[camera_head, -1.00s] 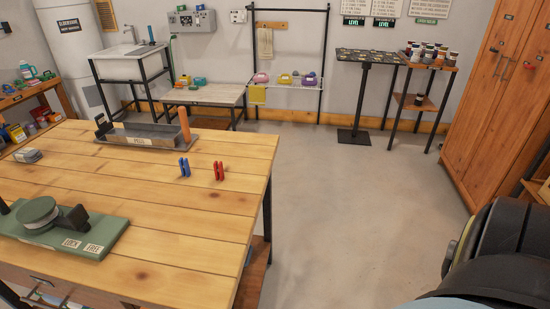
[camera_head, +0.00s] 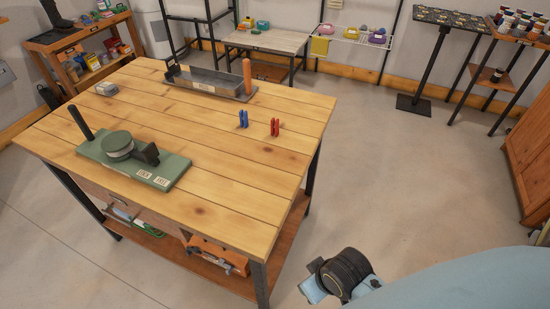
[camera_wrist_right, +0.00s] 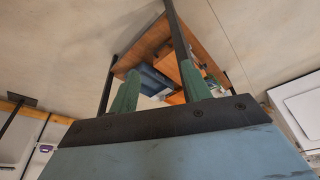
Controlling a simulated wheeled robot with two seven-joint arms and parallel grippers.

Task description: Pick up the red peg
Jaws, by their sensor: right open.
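The red peg (camera_head: 275,127) stands upright on the wooden workbench (camera_head: 215,210), near its right edge in the head view. A blue peg (camera_head: 243,119) stands just left of it. My right gripper (camera_wrist_right: 158,78) shows in the right wrist view, with two green fingers wide apart and nothing between them. The right arm is low beside the bench's front right corner, well away from the red peg. No peg shows in the right wrist view, which looks at the bench's lower shelf and legs. My left gripper is not in view.
A grey metal tray (camera_head: 205,83) with an upright orange handle lies at the bench's far side. A green fixture (camera_head: 170,172) with a black lever sits at the left front. A small grey stack (camera_head: 106,89) lies far left. The bench top around the pegs is clear.

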